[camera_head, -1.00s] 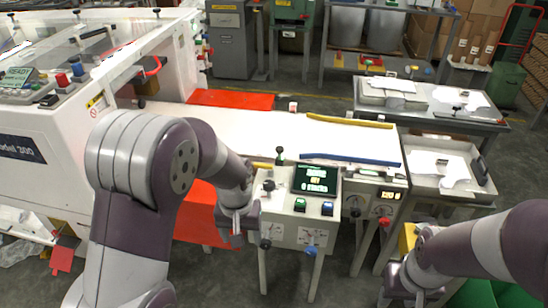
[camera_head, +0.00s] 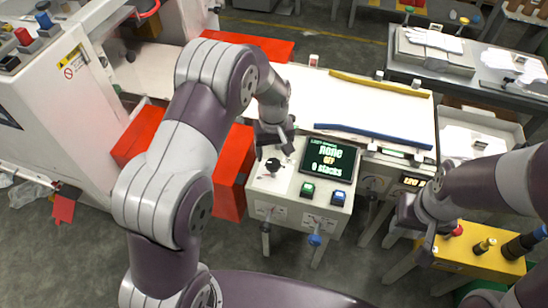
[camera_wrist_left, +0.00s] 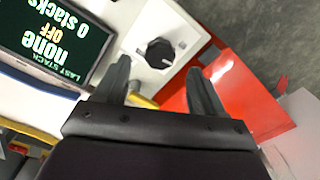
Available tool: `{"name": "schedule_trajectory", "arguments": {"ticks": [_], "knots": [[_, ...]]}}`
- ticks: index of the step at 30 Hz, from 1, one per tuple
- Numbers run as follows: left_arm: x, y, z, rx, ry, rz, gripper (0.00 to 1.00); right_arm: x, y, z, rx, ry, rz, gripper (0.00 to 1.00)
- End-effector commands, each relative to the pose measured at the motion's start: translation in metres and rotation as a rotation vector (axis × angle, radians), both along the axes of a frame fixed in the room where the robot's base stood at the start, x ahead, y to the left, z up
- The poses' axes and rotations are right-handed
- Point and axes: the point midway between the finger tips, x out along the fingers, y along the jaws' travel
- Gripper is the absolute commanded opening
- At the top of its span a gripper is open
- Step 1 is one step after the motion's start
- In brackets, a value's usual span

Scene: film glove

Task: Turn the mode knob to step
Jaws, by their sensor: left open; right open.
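The mode knob (camera_head: 273,167) is a round black knob with a pale pointer line on the top left of the white control console (camera_head: 262,190). In the left wrist view the knob (camera_wrist_left: 158,52) lies between and beyond my open fingers, apparently untouched. My left gripper (camera_head: 275,147) hangs over the console just behind the knob, pointing down. The screen (camera_head: 327,160) beside it reads "none", "OFF" and "0 stacks". My right gripper (camera_head: 412,226) is open and empty, right of the console; its fingers are small in view. The knob's position labels are too small to read.
A green button (camera_head: 307,189) and a blue button (camera_head: 338,197) sit right of the knob. Levers hang on the console front. Behind is a white belt table with a yellow bar (camera_head: 380,83) and a blue bar (camera_head: 372,136). Red panels (camera_head: 232,172) stand left.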

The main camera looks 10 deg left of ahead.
Motion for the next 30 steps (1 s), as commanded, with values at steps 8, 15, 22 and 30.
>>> {"name": "schedule_trajectory", "arguments": {"ticks": [8, 15, 22, 30], "knots": [[0.0, 0.0, -0.044, 0.0, 0.0, -0.001, 0.7, 0.0, 0.0, 0.004, 0.0, 0.0, 0.0, 0.43], [0.0, 0.0, -0.049, 0.0, -0.002, -0.001, 0.7, 0.0, 0.0, 0.003, 0.0, 0.0, 0.0, 0.43], [0.0, 0.0, -0.049, 0.0, -0.002, -0.001, 0.17, 0.0, 0.0, 0.003, 0.0, 0.0, 0.0, 0.43], [0.0, 0.0, -0.048, -0.001, -0.001, -0.015, 0.14, 0.0, 0.0, 0.004, 0.0, 0.0, 0.0, 0.43]]}}
